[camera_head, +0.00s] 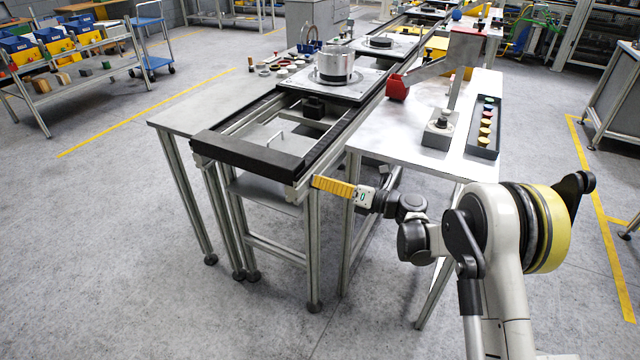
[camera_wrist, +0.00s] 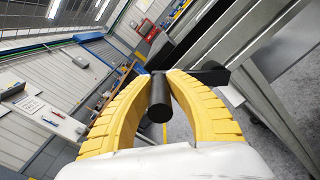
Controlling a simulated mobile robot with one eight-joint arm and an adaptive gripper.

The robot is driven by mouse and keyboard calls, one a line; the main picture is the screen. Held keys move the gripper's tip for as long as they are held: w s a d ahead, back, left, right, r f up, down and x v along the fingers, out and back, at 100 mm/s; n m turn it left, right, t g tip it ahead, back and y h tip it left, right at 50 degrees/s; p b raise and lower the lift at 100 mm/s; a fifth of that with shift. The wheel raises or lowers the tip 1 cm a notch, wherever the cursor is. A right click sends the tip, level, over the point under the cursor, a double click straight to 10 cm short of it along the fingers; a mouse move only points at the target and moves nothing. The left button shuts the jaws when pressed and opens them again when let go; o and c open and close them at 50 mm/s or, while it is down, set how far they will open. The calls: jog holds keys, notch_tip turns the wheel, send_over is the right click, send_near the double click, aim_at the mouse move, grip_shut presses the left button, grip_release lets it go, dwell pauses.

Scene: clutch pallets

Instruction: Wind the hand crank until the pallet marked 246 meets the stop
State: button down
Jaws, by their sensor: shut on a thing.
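My gripper (camera_head: 318,183) is at the near right corner of the conveyor, below its rail. In the wrist view its two yellow fingers (camera_wrist: 158,76) are closed around a dark round handle (camera_wrist: 158,108). A black crank arm (camera_wrist: 208,76) runs from the handle towards the conveyor frame. The nearest pallet (camera_head: 360,91) is a grey plate carrying a silver cylinder (camera_head: 335,66). A second pallet (camera_head: 402,50) behind it carries a dark disc (camera_head: 380,42). No number is readable on either. A black crossbar (camera_head: 245,151) closes the near end of the conveyor; I cannot tell whether it is the stop.
The conveyor between the nearest pallet and the crossbar looks open. Floor in front is clear.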

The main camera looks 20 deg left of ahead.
jog(key=shift+r, duration=0.1)
jog(key=c, duration=1.3)
grip_release()
jog(key=shift+o, duration=0.2)
jog(key=shift+d, duration=0.1)
jog(key=d, duration=1.1)
jog(key=shift+s+d, duration=0.4)
jog(key=shift+s, duration=0.05)
